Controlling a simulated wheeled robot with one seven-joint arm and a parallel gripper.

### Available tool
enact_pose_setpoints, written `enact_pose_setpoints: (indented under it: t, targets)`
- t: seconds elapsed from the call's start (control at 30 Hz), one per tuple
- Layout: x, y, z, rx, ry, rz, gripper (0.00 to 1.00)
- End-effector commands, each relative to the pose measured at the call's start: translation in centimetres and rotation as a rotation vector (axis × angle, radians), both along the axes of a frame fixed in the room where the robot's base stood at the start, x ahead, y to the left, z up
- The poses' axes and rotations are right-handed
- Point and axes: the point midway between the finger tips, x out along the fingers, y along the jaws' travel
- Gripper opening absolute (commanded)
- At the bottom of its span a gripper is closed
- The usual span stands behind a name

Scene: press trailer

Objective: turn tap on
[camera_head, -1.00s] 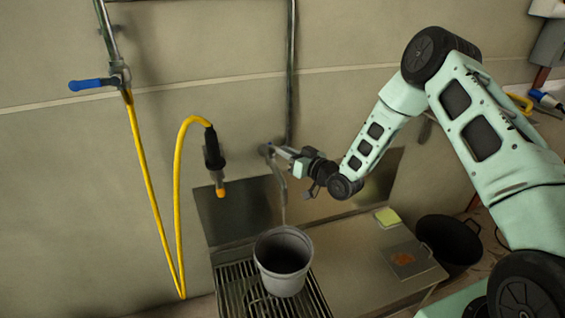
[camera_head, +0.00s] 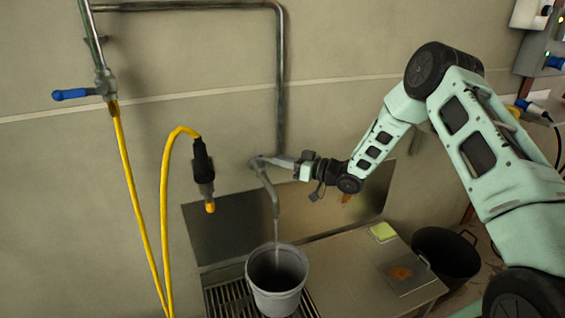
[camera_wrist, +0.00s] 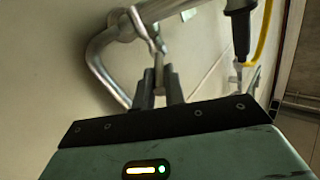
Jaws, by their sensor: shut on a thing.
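The metal tap (camera_head: 260,162) sticks out from the wall, with its spout (camera_head: 270,190) bent down over a grey bucket (camera_head: 262,293). A thin pale stream, apparently water, shows between the spout end and the bucket. My gripper (camera_head: 297,167) is at the tap from the right. In the wrist view, my gripper's two dark fingers (camera_wrist: 159,92) are shut on the tap's slim metal handle (camera_wrist: 158,66). The curved spout (camera_wrist: 103,70) shows to the left of the fingers. The part of the handle between the fingers is hidden.
A yellow hose (camera_head: 130,190) with a black nozzle (camera_head: 203,165) hangs left of the tap. A blue-handled valve (camera_head: 72,94) is on the left pipe. The bucket stands on a grate (camera_head: 222,298). A metal counter (camera_head: 340,262) with a green sponge (camera_head: 382,232) lies right.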

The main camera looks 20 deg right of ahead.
Motion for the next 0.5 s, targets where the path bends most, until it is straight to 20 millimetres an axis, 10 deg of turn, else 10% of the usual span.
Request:
enact_pose_setpoints:
  t: [0.07, 0.2, 0.5]
  targets:
    - [0.03, -0.06, 0.04, 0.001, -0.001, -0.002, 0.00]
    - [0.04, -0.05, 0.05, 0.000, -0.002, -0.002, 0.34]
    - [-0.11, -0.17, 0.02, 0.000, -0.001, -0.001, 0.34]
